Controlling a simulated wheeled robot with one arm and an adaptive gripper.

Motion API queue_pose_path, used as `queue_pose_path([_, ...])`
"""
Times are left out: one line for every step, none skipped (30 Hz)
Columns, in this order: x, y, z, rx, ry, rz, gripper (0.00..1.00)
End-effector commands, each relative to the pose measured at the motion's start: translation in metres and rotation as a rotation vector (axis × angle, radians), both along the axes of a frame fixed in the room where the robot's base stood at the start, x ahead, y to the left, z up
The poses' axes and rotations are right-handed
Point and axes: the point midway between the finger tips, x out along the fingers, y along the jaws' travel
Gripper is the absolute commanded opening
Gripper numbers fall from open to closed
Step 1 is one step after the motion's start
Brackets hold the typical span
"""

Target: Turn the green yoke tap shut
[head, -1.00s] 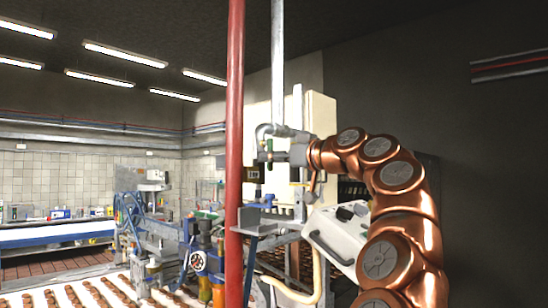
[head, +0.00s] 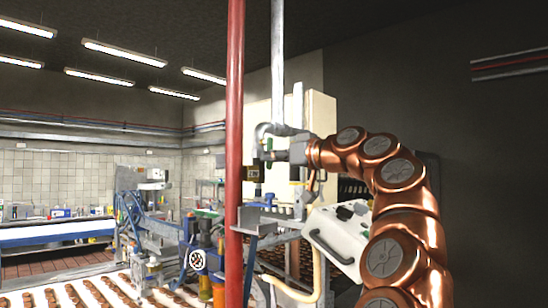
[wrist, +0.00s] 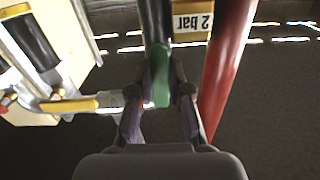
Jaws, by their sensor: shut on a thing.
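The green yoke tap (wrist: 161,76) shows in the wrist view as a green handle standing between my fingertips, at the end of a dark pipe. My gripper (wrist: 160,92) is shut on it, with one finger on each side. In the head view my gripper (head: 272,156) reaches left to the pipework beside the red post. There the tap is too small and too covered by the gripper to make out clearly.
The red post (head: 235,120) stands close left of my gripper; in the wrist view it is at right (wrist: 228,65). A yellow-handled lever (wrist: 70,105) lies left. A grey pipe (head: 278,70) rises above.

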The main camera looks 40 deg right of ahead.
Motion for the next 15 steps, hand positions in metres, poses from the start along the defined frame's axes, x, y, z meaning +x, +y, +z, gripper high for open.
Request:
queue_pose_path([0.0,0.002,-0.001,0.018,0.009,0.003,0.0])
queue_pose_path([0.0,0.002,-0.001,0.031,0.012,0.003,0.0])
queue_pose_path([-0.001,0.002,0.0,0.052,0.016,0.002,0.0])
queue_pose_path([-0.001,0.003,0.0,0.067,0.019,0.001,0.0])
queue_pose_path([-0.001,0.003,0.0,0.086,0.022,0.0,0.0])
queue_pose_path([-0.002,0.004,0.001,0.112,0.028,0.0,0.0])
queue_pose_path([-0.002,0.005,0.001,0.135,0.034,0.001,0.0])
queue_pose_path([-0.002,0.006,0.001,0.158,0.039,0.001,0.0])
queue_pose_path([-0.003,0.008,0.002,0.191,0.047,0.002,0.0])
queue_pose_path([-0.003,0.009,0.002,0.219,0.053,0.002,0.0])
queue_pose_path([-0.003,0.009,0.002,0.247,0.061,0.001,0.0])
queue_pose_path([-0.003,0.011,0.002,0.283,0.07,0.001,0.0])
queue_pose_path([-0.003,0.012,0.003,0.311,0.078,0.0,0.0])
queue_pose_path([-0.003,0.013,0.003,0.34,0.084,0.0,0.0])
queue_pose_path([-0.004,0.014,0.005,0.377,0.09,-0.001,0.0])
